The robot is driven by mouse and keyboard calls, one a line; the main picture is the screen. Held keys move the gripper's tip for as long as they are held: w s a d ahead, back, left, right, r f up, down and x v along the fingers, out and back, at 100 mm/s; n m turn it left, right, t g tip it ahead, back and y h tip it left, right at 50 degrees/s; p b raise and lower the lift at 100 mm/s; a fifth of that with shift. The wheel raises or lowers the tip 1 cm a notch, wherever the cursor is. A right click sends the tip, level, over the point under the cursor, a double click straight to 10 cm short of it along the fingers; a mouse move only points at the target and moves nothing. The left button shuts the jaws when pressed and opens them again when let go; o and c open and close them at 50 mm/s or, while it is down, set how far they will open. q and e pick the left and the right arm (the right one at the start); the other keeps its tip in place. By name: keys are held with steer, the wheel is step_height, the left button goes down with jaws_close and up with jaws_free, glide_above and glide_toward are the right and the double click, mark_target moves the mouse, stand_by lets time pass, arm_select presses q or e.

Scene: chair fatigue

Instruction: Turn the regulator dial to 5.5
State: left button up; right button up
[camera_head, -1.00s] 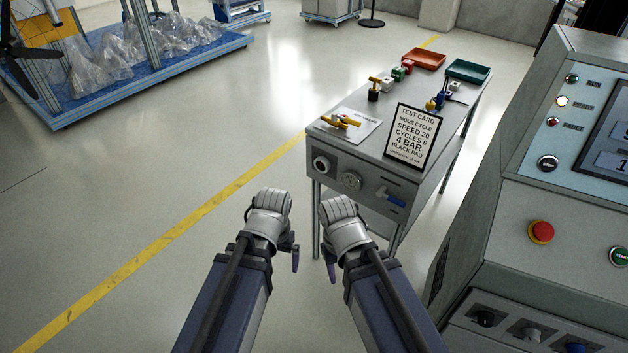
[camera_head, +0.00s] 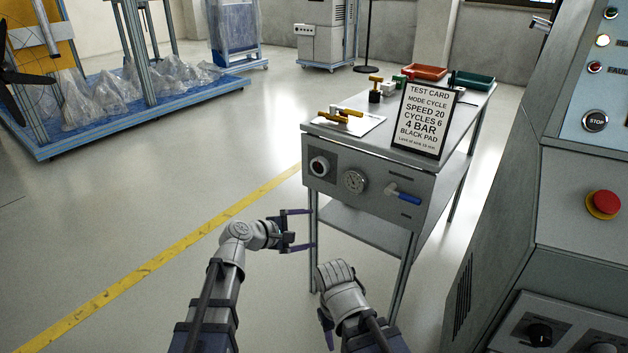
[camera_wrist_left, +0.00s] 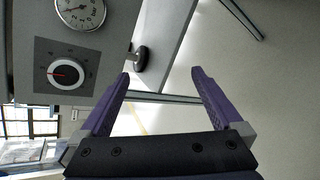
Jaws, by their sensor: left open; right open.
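The regulator dial (camera_head: 319,166) is a round dark knob in a white ring, on a dark plate at the left of the grey bench's front panel. A round pressure gauge (camera_head: 355,181) sits right of the dial. My left gripper (camera_head: 306,229) is open and empty, below and in front of the dial, apart from it. My right gripper (camera_head: 327,328) is open, low in front of the bench, partly hidden by its own wrist.
A blue-handled valve (camera_head: 403,196) sticks out at the panel's right. A test card (camera_head: 424,119) and yellow-handled part (camera_head: 341,114) are on the bench top (camera_head: 385,137). A grey control console (camera_head: 575,220) stands close on the right.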

mark_target(318, 169)
arm_select(q)
steer(key=w+a+r+n+t, duration=0.3)
steer(key=w+r+n+t, duration=0.3)
steer(key=w+r+n, duration=0.45)
steer(key=shift+n+h, duration=0.4)
steer(key=shift+n, duration=0.35)
steer(key=shift+w+d+f, duration=0.2)
steer(key=shift+w+d, duration=0.5)
steer(key=shift+d, duration=0.2)
steer(key=shift+w+d+f, duration=0.2)
steer(key=shift+w+d, duration=0.5)
steer(key=shift+d, duration=0.15)
steer(key=shift+w+d+f, duration=0.2)
steer(key=shift+w+d, duration=0.5)
steer(key=shift+d, duration=0.2)
steer(key=c, duration=1.3)
